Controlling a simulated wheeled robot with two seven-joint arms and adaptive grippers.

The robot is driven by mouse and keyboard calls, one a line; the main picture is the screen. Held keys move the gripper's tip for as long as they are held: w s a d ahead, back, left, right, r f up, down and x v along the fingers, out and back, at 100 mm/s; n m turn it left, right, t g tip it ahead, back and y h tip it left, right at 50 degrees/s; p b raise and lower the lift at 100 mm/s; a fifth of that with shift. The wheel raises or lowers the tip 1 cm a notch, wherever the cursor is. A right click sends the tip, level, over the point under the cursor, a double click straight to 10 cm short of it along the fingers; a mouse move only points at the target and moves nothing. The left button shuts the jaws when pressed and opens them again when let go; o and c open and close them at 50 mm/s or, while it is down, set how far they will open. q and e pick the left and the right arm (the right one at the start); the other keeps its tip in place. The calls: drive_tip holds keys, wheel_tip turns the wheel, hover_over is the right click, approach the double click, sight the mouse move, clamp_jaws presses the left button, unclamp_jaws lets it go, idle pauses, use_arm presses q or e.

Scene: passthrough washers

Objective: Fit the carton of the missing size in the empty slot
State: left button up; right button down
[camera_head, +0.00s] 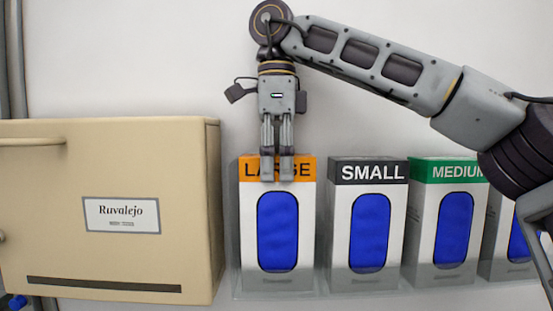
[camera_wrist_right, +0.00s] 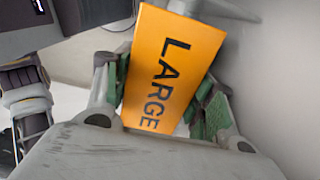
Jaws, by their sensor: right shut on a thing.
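A carton with an orange LARGE band (camera_head: 278,225) stands upright at the left end of a row, next to the beige cabinet. My right gripper (camera_head: 277,178) comes down from above and is shut on the top of this LARGE carton. In the right wrist view the orange LARGE top (camera_wrist_right: 168,75) sits between the green-padded fingers (camera_wrist_right: 165,95). To its right stand a SMALL carton (camera_head: 367,225) with a dark band and a MEDIUM carton (camera_head: 450,225) with a green band. My left gripper is not in view. The LARGE carton's underside contact is hard to tell.
A beige cabinet (camera_head: 110,258) labelled Ruvalejo stands close on the left. Another carton (camera_head: 512,248) at the right is partly hidden by my right arm. A clear tray edge (camera_head: 340,293) runs under the row. A plain wall is behind.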

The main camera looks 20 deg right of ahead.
idle(0.3)
drive_tip(key=shift+c, duration=2.2)
unclamp_jaws()
drive_tip(key=shift+s, duration=0.15)
drive_tip(key=shift+r, duration=0.15)
drive_tip(key=shift+s+r, duration=0.1)
drive_tip(key=shift+r, duration=3.55)
drive_tip(key=shift+s, duration=0.15)
